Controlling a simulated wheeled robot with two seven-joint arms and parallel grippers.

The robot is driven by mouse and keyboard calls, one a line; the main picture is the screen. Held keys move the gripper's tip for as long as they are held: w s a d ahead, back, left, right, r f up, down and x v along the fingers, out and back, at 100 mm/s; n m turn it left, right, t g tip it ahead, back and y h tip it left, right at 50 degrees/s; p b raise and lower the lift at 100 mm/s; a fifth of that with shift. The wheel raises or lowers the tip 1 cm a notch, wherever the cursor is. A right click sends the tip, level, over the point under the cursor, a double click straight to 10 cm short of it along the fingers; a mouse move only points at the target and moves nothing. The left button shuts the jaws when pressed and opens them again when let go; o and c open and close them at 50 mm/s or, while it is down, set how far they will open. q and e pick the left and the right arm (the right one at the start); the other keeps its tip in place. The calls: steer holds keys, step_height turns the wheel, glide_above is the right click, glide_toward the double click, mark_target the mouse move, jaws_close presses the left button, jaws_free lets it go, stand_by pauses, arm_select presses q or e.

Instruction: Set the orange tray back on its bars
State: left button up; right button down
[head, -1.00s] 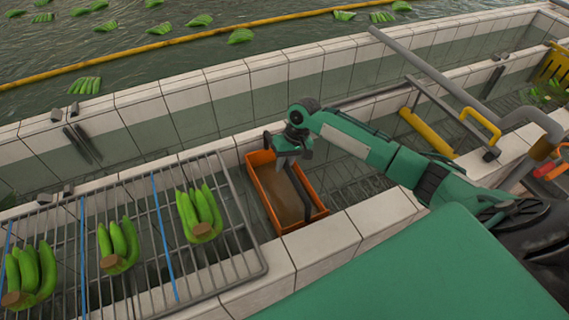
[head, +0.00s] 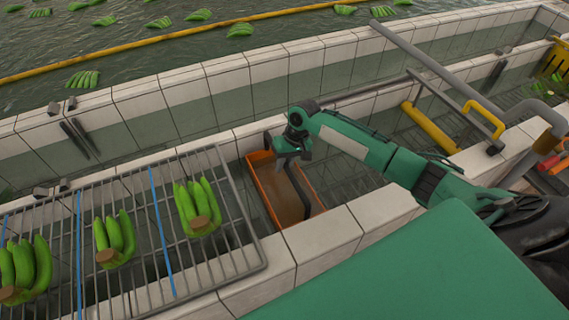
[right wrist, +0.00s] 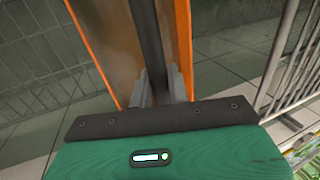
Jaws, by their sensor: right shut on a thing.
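The orange tray (head: 259,189), with a brown inside, is low in the channel between the tiled walls in the head view. The near wall's edge hides its lower near end. A dark handle bar (head: 301,190) runs lengthwise over it. My right gripper (head: 287,158) is above the tray's far part, shut on this handle. In the right wrist view the fingers (right wrist: 158,88) close on the dark handle (right wrist: 148,40), with the orange tray walls (right wrist: 183,45) on both sides. I cannot tell whether the tray touches any bars beneath it. My left gripper is not in view.
A grey wire rack (head: 130,268) with green banana bunches (head: 198,208) lies close left of the tray. Tiled wall tops (head: 350,222) border the channel. Water with floating bananas lies beyond.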

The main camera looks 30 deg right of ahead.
steer(key=shift+f, duration=0.35)
steer(key=c, duration=1.3)
jaws_free()
steer(key=shift+o, duration=0.2)
